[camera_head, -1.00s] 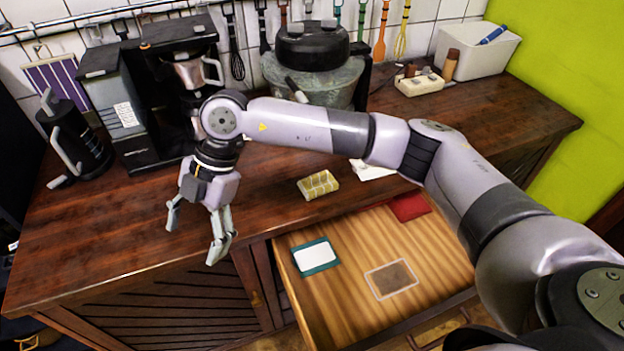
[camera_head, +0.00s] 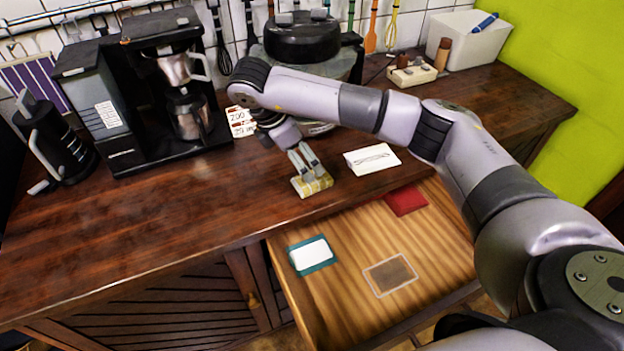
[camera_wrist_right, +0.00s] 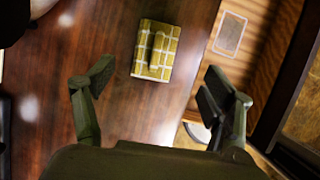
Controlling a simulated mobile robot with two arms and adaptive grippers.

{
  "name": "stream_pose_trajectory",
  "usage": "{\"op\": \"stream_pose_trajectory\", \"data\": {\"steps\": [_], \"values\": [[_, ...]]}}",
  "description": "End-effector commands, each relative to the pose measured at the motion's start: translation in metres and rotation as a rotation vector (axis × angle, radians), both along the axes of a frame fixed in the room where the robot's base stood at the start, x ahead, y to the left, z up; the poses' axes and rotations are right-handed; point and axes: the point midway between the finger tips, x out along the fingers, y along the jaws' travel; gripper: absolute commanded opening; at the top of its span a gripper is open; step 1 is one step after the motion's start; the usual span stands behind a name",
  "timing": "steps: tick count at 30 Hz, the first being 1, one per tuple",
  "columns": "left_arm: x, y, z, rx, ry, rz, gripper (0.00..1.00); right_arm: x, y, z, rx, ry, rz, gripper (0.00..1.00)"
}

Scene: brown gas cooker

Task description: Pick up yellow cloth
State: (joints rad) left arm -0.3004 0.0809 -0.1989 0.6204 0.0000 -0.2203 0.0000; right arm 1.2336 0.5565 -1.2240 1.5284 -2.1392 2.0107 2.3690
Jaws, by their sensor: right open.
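The yellow cloth (camera_head: 316,184), folded and with a pale grid pattern, lies on the brown wooden counter near its front edge. It also shows in the right wrist view (camera_wrist_right: 157,50), ahead of the fingertips and between their lines. My right gripper (camera_head: 305,160) is over the cloth in the head view and covers part of it. In the right wrist view the right gripper (camera_wrist_right: 160,85) has its fingers wide apart with nothing between them. My left gripper is in neither view.
An open drawer (camera_head: 350,250) below the counter edge holds a teal-and-white item (camera_head: 311,254), a brown patch (camera_head: 391,274) and a red item (camera_head: 405,200). A white cloth (camera_head: 372,159) lies right of the gripper. A coffee maker (camera_head: 180,110) and a dark pot (camera_head: 301,40) stand behind.

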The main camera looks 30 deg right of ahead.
Motion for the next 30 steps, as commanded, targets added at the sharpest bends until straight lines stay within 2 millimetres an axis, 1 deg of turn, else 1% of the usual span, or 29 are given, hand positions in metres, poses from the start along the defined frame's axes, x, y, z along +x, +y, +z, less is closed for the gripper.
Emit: {"op": "stream_pose_trajectory", "data": {"steps": [1,3,8,11,15,19,22,27,28,30], "values": [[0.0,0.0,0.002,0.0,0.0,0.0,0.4,-0.001,-0.004,-0.007,0.001,0.003,-0.002,0.77],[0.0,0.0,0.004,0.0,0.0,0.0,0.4,0.0,-0.007,-0.014,-0.001,0.001,-0.003,0.77],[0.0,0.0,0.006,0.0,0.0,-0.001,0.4,0.0,-0.01,-0.023,0.0,0.001,0.0,0.77],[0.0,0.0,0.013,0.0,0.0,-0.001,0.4,0.002,-0.015,-0.03,0.0,0.001,-0.002,0.77],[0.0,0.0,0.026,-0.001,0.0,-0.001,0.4,0.005,-0.024,-0.049,-0.002,0.004,-0.002,0.77],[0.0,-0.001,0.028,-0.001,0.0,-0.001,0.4,0.005,-0.029,-0.065,0.001,0.001,0.001,0.77],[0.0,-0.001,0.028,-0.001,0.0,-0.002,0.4,0.005,-0.031,-0.07,0.001,0.0,0.001,0.77],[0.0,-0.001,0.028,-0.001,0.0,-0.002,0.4,0.005,-0.031,-0.07,0.001,-0.001,0.0,0.77],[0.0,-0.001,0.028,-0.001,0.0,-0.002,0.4,0.005,-0.031,-0.07,0.001,-0.001,0.001,0.76],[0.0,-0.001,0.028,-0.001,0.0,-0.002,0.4,0.005,-0.031,-0.07,0.001,-0.001,0.0,0.71]]}}
